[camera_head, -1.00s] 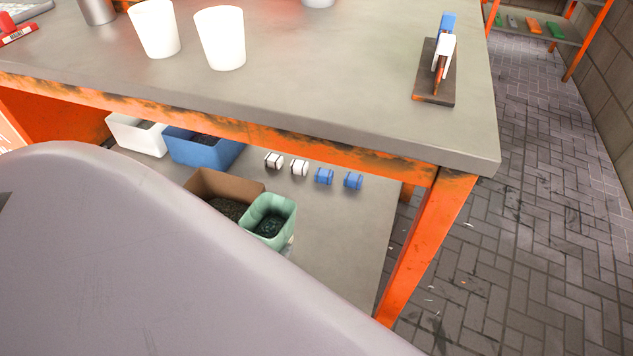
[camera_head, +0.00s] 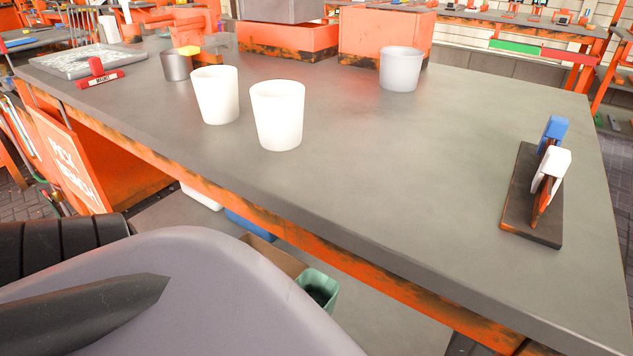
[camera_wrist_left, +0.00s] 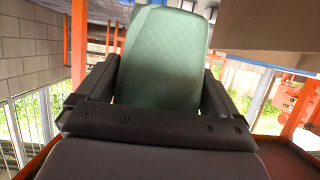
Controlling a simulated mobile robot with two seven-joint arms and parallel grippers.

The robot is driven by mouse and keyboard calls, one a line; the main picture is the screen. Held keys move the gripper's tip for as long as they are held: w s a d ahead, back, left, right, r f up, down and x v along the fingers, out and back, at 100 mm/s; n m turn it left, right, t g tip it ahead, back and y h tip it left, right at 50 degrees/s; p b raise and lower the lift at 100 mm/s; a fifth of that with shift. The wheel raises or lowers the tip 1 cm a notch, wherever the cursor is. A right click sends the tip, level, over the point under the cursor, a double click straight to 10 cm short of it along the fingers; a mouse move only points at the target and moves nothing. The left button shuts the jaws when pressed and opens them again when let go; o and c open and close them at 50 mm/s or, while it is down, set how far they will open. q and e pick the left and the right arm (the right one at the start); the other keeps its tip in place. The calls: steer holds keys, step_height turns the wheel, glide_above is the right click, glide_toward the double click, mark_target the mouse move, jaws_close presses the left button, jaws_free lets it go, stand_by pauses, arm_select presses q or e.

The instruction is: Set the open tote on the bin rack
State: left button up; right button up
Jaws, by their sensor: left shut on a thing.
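The open green tote (camera_head: 318,288) shows at the lower shelf under the bench, partly hidden by the bench edge and my grey body part; dark contents show in it. In the left wrist view the green tote (camera_wrist_left: 165,60) stands between the two dark fingers of my left gripper (camera_wrist_left: 158,88), which is shut on it. In the head view the gripper's fingers are hidden. I cannot tell which structure is the bin rack. My right gripper is not in view.
A brown bin (camera_head: 272,257) is beside the tote. A blue bin (camera_head: 249,228) and a white bin (camera_head: 201,197) are farther left, mostly hidden. The bench top (camera_head: 400,160) above holds white cups (camera_head: 277,115) and a board with clamps (camera_head: 533,195). Its middle is clear.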

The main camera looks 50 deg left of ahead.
arm_select(q)
step_height(320, 180, down, 15)
steer(key=b, duration=1)
steer(key=shift+w+b, duration=0.1)
steer(key=shift+b, duration=0.3)
steer(key=shift+f, duration=0.35)
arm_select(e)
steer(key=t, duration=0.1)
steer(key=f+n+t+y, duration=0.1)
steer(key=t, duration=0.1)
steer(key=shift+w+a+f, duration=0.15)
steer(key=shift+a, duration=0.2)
arm_select(q)
steer(key=shift+f, duration=0.15)
steer(key=o, duration=1)
